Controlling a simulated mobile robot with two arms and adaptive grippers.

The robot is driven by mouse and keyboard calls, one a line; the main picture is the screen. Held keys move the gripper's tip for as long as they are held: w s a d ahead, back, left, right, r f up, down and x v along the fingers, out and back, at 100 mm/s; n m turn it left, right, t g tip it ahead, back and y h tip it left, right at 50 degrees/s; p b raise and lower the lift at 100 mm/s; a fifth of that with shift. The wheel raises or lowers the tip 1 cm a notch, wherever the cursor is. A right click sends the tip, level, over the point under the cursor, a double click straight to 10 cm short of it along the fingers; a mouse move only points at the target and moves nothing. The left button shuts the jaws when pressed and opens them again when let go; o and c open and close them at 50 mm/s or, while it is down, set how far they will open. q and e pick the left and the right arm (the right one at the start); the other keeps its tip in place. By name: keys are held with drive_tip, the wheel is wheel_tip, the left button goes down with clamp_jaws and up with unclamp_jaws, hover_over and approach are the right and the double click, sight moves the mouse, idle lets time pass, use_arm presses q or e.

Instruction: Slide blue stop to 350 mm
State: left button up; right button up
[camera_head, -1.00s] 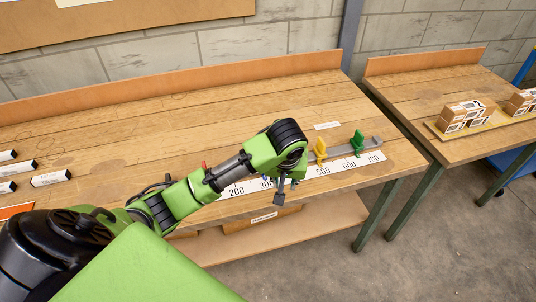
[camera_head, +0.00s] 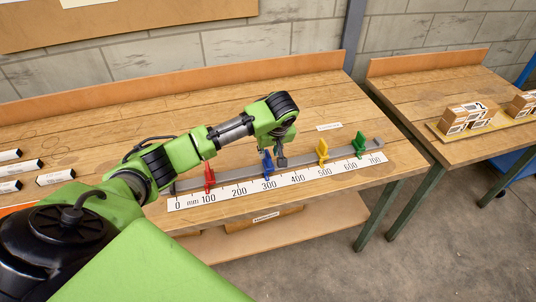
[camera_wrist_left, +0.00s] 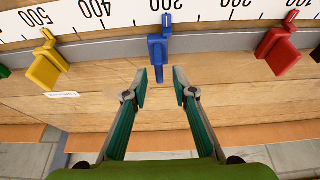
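The blue stop (camera_head: 267,163) stands on the grey rail (camera_head: 235,177), near the 300 mark of the white scale (camera_head: 285,180). In the left wrist view the blue stop (camera_wrist_left: 157,50) is upright beside the 300 label. My left gripper (camera_head: 282,161) is close by the blue stop, on its right in the head view. In the left wrist view my left gripper (camera_wrist_left: 160,82) is open and empty, its two fingertips around the near end of the blue stop; contact cannot be told. My right gripper is not in view.
On the same rail stand a red stop (camera_head: 209,178) near 100, a yellow stop (camera_head: 322,151) near 500 and a green stop (camera_head: 359,145) past 600. Black-and-white blocks (camera_head: 55,177) lie on the left. A second table (camera_head: 420,95) holds boxes.

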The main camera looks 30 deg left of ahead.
sight(268, 154)
use_arm(q)
drive_tip(key=shift+x, duration=2.25)
drive_tip(key=shift+d, duration=0.1)
clamp_jaws()
drive_tip(key=shift+w+d, duration=1.7)
drive_tip(key=shift+w, duration=0.3)
drive_tip(key=shift+a, duration=0.1)
unclamp_jaws()
drive_tip(key=shift+s, duration=0.1)
